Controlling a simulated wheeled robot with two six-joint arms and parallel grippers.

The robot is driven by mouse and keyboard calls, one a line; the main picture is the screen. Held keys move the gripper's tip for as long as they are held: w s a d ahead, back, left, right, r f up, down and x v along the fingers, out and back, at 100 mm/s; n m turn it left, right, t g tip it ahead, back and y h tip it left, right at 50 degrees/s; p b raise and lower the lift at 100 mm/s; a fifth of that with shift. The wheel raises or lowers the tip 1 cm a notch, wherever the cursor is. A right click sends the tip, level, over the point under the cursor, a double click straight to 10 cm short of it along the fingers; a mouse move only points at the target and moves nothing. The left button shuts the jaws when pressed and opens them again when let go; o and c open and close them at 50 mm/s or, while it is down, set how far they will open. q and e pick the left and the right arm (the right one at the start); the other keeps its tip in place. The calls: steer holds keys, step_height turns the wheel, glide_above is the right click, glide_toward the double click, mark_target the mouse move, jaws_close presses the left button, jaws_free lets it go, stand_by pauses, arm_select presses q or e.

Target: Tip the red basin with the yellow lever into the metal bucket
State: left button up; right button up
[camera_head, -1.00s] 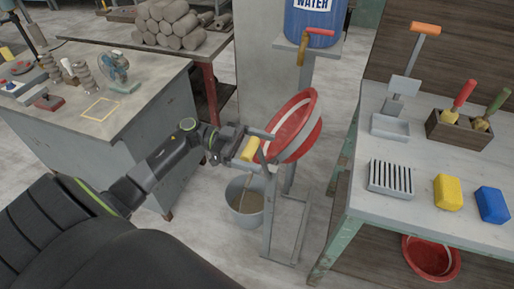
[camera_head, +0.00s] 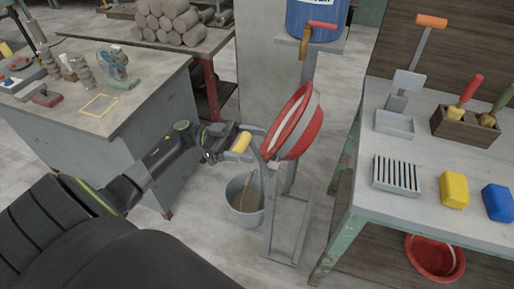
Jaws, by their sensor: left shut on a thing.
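The red basin (camera_head: 294,128) with a pale band hangs tilted in a grey metal stand (camera_head: 270,220). Its opening faces up and to the left. The yellow lever (camera_head: 241,143) sticks out at the basin's left side. My left gripper (camera_head: 236,142) is shut on the yellow lever. The metal bucket (camera_head: 245,202) stands on the floor below the lever, to the left of the stand's legs. Brownish contents and a stick-like shape show inside the bucket. The inside of the basin is only partly seen. My right gripper is not in view.
A blue water barrel (camera_head: 316,18) with a red-handled tap stands behind the basin. A grey worktable (camera_head: 430,215) with tools, a slotted rack and two sponge-like blocks is on the right. A second red basin (camera_head: 435,257) lies under it. A grey cabinet (camera_head: 150,130) is on the left.

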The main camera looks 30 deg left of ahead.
arm_select(q)
steer(key=a+f+h+b, duration=0.1)
steer(key=s+a+f+b, duration=0.1)
steer(key=b, duration=0.1)
steer(key=shift+a+f+h, duration=0.15)
steer(key=shift+a+h, duration=0.25)
steer(key=shift+s+a+f+b, duration=0.2)
steer(key=shift+a+b, duration=0.1)
steer(key=shift+a, duration=0.3)
steer(key=o, duration=1.1)
steer(key=shift+r, duration=0.1)
steer(key=shift+o, duration=0.6)
steer(key=shift+s+a+r, duration=0.1)
steer(key=shift+s+r, duration=0.05)
steer(key=shift+s, duration=0.1)
steer(key=shift+w, duration=0.15)
